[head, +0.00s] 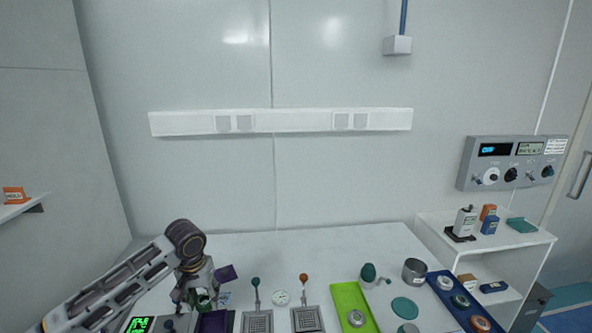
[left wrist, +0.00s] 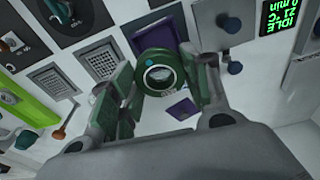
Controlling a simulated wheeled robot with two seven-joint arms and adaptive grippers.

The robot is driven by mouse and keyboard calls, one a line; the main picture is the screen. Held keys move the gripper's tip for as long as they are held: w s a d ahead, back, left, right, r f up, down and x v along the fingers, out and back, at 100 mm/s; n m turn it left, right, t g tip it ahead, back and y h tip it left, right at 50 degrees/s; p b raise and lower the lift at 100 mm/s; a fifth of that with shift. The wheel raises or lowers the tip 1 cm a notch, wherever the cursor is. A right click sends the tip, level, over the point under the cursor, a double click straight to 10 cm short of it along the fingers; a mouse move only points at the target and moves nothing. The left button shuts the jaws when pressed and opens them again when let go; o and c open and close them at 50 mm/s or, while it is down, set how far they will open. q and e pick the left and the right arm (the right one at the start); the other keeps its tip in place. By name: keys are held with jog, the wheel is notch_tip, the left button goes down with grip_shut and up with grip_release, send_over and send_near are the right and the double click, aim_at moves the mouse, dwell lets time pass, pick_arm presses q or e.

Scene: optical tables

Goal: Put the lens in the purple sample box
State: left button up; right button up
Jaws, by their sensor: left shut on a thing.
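My left gripper (head: 200,297) is shut on the lens (left wrist: 160,74), a round glass in a dark green ring. The left wrist view shows the lens between the two fingers of the gripper (left wrist: 166,82). In the head view the lens (head: 203,300) is partly hidden by the fingers. The purple sample box (head: 214,322) is at the bottom edge of the head view, just below and right of the gripper. In the left wrist view the box (left wrist: 150,36) is partly covered by the lens. My right gripper is not in view.
Right of the box are two grilled plates (head: 257,321) with upright levers, then a lime green tray (head: 345,298) and a blue tray (head: 437,283). A device with a green display (head: 139,325) lies to the left. The back of the table is clear.

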pick_arm(q)
jog(key=shift+m, duration=0.4)
jog(key=s+d+f, duration=0.1)
jog(key=s+f, duration=0.1)
jog(key=s+d+f, duration=0.1)
jog(key=s+f, duration=0.1)
jog(key=f, duration=0.1)
jog(key=s+d+f, duration=0.2)
jog(key=s+f, duration=0.1)
jog(key=shift+s+f, duration=0.35)
jog(key=shift+f, duration=0.05)
jog(key=shift+w, duration=0.1)
